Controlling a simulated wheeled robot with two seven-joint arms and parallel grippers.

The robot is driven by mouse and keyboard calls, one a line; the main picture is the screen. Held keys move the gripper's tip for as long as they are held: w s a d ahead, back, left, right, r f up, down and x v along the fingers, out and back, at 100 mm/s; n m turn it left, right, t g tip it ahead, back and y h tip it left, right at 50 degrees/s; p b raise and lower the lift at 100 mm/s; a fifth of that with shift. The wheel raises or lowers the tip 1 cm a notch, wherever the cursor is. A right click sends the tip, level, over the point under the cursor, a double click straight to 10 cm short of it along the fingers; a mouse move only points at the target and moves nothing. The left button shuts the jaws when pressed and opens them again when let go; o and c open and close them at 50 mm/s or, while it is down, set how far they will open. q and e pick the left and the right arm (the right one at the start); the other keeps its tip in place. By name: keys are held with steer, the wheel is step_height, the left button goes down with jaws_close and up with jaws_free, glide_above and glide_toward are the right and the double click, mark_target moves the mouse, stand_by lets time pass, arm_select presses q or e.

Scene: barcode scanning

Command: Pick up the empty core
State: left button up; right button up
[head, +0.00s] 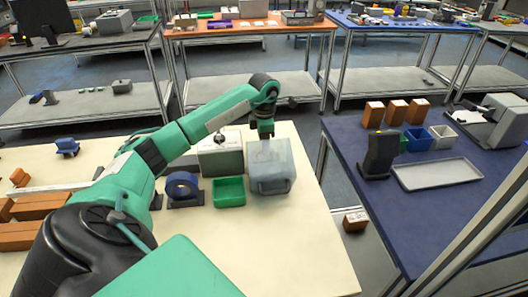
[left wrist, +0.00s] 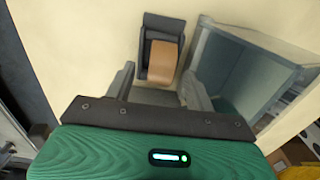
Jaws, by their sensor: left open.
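In the left wrist view, a tan-brown core (left wrist: 163,62) sits in a dark holder (left wrist: 158,24) on the pale tabletop. My left gripper (left wrist: 160,88) is open, its two fingers apart and pointing toward the holder. The core shows between and just beyond the fingertips, with no grip on it visible. In the head view, my left gripper (head: 265,132) points down at the back of the cream table, just behind the grey bin. The core cannot be made out there. My right gripper is not in view.
The grey bin (head: 271,172) stands close to the left gripper; its wall shows right of the fingers (left wrist: 245,75). A green bin (head: 228,193), a blue tape roll (head: 182,185) and a grey-green box (head: 220,158) stand left of it. The table's front right (head: 300,245) is clear.

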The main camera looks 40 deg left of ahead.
arm_select(q)
step_height(320, 180, down, 2)
steer(key=shift+s+f, duration=0.1)
steer(key=shift+f, duration=0.25)
steer(key=shift+c, duration=0.4)
steer(key=c, duration=1)
steer(key=shift+o, duration=0.2)
steer(key=shift+r, duration=0.4)
step_height(320, 180, up, 19)
steer(key=shift+r, duration=0.15)
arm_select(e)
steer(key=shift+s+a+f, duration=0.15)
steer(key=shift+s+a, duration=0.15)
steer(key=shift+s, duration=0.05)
